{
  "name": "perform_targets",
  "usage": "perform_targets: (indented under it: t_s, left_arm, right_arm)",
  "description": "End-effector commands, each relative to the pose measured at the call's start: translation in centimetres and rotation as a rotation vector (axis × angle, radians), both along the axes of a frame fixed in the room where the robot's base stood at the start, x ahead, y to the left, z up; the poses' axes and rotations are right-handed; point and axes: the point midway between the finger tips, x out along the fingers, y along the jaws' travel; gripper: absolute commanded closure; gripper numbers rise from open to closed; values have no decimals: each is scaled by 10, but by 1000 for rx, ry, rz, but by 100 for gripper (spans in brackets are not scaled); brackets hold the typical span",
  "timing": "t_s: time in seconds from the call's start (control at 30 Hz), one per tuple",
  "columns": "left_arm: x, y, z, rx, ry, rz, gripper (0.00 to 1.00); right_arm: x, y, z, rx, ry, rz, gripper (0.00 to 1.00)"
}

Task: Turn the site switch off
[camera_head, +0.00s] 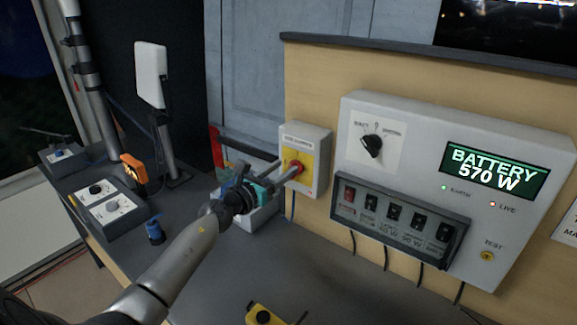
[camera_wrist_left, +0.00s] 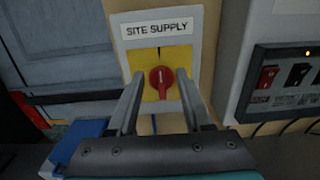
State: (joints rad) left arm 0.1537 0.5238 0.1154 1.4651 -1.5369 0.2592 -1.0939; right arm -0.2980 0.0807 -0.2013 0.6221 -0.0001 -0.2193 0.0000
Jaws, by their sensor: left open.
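The site switch is a grey box labelled SITE SUPPLY (camera_head: 318,143) on the tan wall panel, with a yellow plate and a red rotary knob (camera_head: 296,168). In the left wrist view the red knob (camera_wrist_left: 162,78) has its white mark pointing roughly up and down. My left gripper (camera_head: 284,170) is open in front of the switch, with its fingertips close to the knob. In the left wrist view the fingers (camera_wrist_left: 160,85) stand one on each side of the knob; I cannot tell whether they touch it. My right gripper is in neither view.
A large grey power panel (camera_head: 408,108) right of the switch has a selector knob (camera_head: 372,145), a row of rocker switches and a display reading BATTERY 570 W (camera_head: 494,172). Control boxes (camera_head: 104,207) stand on the dark bench at left. A yellow object (camera_head: 263,315) lies at the front.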

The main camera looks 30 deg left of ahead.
Motion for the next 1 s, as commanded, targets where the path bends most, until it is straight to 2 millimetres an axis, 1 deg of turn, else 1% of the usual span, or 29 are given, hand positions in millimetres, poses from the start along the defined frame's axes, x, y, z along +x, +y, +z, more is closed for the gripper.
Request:
perform_targets:
  t_s: [0.03,0.1,0.3,0.67,0.7,1.0]
  left_arm:
    - [7,-1,0,-1,-2,-1,50]
    - [14,-1,0,-1,-2,0,50]
    - [26,-2,0,-1,-1,0,50]
    - [29,-3,0,0,0,-1,50]
    - [29,-3,0,0,0,-1,51]
    - [29,-3,0,0,0,-1,85]
  right_arm:
    - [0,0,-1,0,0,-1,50]
    - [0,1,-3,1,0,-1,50]
    - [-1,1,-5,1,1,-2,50]
    - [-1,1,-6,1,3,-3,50]
    - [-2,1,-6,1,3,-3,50]
    - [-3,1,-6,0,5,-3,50]
